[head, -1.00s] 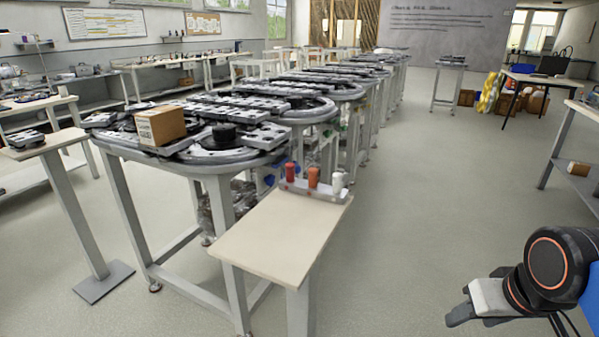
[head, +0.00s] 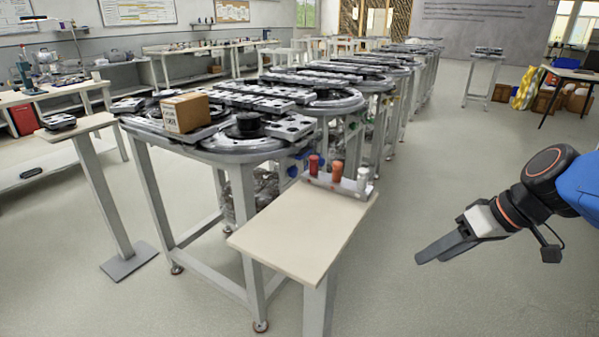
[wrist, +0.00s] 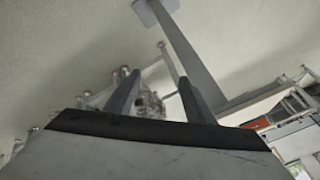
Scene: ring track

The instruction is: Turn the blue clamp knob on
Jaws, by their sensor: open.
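Small blue parts (head: 292,171) show under the near right edge of the ring track (head: 236,154), behind the small table; they are too small to tell whether they are the clamp knob or how it is turned. My gripper (head: 432,254) hangs over open floor at the right, clear of the track and the small table. In the wrist view its two fingers (wrist: 157,92) stand apart with nothing between them.
A small table (head: 303,232) in front of the track bears a rack with red, orange and white pieces (head: 337,172). A cardboard box (head: 185,112) sits on the track. A narrow stand (head: 103,195) is at left.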

